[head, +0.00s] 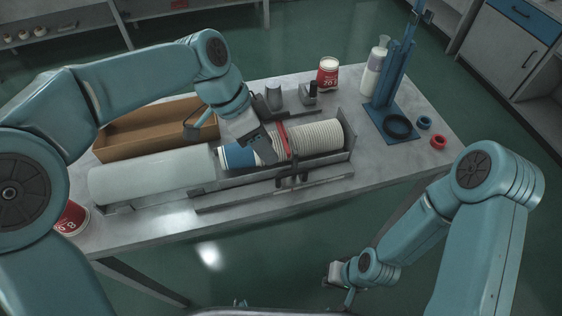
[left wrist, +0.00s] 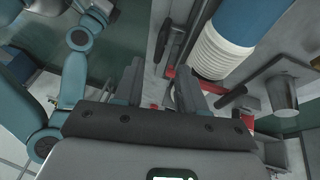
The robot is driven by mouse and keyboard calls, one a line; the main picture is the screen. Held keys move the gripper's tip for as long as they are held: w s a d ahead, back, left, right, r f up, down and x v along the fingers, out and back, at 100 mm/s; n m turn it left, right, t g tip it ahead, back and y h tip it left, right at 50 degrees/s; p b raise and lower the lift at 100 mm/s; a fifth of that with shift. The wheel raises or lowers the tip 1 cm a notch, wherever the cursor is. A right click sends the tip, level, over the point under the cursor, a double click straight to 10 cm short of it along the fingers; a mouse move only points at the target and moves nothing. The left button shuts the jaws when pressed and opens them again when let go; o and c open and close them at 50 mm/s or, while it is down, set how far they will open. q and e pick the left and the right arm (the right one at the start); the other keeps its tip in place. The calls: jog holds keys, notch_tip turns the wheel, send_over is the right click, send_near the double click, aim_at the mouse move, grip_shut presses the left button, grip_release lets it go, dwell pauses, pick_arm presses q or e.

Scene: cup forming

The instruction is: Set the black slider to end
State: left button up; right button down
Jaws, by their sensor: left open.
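A black slider (head: 291,182) appears at the front side of the grey trough, on a rail below the red band (head: 283,138). A stack of white cups (head: 318,137) lies on its side in the trough, with a blue section (head: 238,156) at its left end. My left gripper (head: 267,152) is above the trough, just left of the red band, and hides part of the stack. In the left wrist view its fingers (left wrist: 160,85) are apart with nothing between them. The stack (left wrist: 218,52) and dark handles (left wrist: 162,42) lie beyond. My right gripper (head: 343,282) hangs in front of the table, too small to judge.
A cardboard box (head: 150,142) and a long pale cylinder (head: 150,174) occupy the table's left. A red-labelled can (head: 328,73), a white bottle (head: 374,72) and a blue stand (head: 390,100) are at the back right. The right front tabletop (head: 385,165) is clear.

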aim_at(284, 173)
pick_arm(q)
jog(key=x, duration=0.6)
jog(key=shift+s+f+p, duration=0.15)
jog(key=shift+s+p, duration=0.1)
jog(key=shift+p, duration=0.1)
jog(key=shift+w+d+f, duration=0.35)
jog(key=shift+f, duration=0.3)
jog(key=shift+s+a+r, duration=0.1)
jog(key=shift+s+a, duration=0.05)
jog(key=shift+s, duration=0.15)
jog(key=c, duration=0.5)
grip_shut()
